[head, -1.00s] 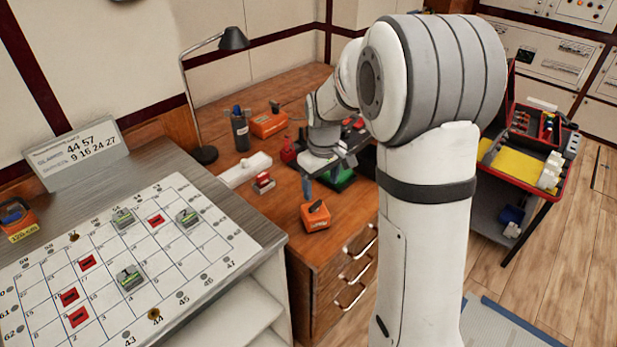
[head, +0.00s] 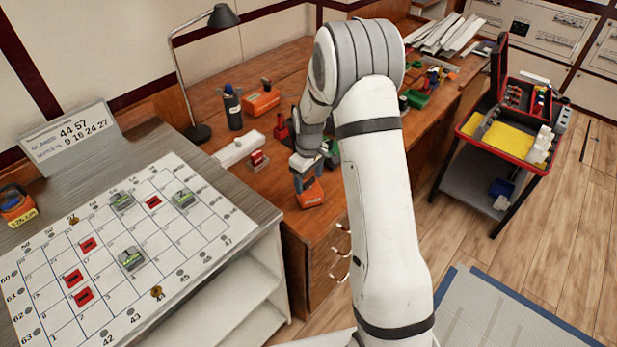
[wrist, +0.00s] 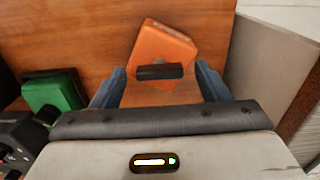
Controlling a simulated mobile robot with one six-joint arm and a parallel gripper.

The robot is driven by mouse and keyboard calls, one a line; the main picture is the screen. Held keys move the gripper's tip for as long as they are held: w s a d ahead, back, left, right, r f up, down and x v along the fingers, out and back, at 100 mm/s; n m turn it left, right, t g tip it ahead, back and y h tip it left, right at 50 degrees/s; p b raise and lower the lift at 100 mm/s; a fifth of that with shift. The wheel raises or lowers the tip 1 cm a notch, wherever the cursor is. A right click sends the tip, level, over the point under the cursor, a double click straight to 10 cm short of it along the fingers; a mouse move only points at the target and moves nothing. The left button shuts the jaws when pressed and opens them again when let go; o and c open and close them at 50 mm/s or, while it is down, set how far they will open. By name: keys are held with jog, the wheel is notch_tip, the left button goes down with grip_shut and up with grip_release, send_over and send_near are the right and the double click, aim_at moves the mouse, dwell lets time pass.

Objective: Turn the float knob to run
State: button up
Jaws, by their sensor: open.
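My gripper (head: 307,177) is above this box, pointing down. In the wrist view my gripper (wrist: 159,82) has its blue-grey fingers apart on either side of the knob, with gaps to it. Any label or mark on the knob is too small to read.
A green block (wrist: 55,92) is left of my gripper in the wrist view. A grid board (head: 130,240) with red and grey pieces lies on the left bench.

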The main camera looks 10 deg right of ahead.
aim_at(309, 182)
jog(key=c, duration=1)
jog(key=shift+f+m+b, duration=0.2)
jog(key=shift+m+b, duration=0.55)
jog(key=shift+m, duration=0.15)
jog(key=m+b, duration=0.1)
jog(key=m, duration=0.2)
jog(key=shift+r+m, duration=0.15)
jog(key=shift+m, duration=0.15)
jog(key=o, duration=1)
jog(key=shift+r+b, duration=0.3)
jog(key=shift+r, duration=3.6)
jog(key=shift+s+r, duration=0.1)
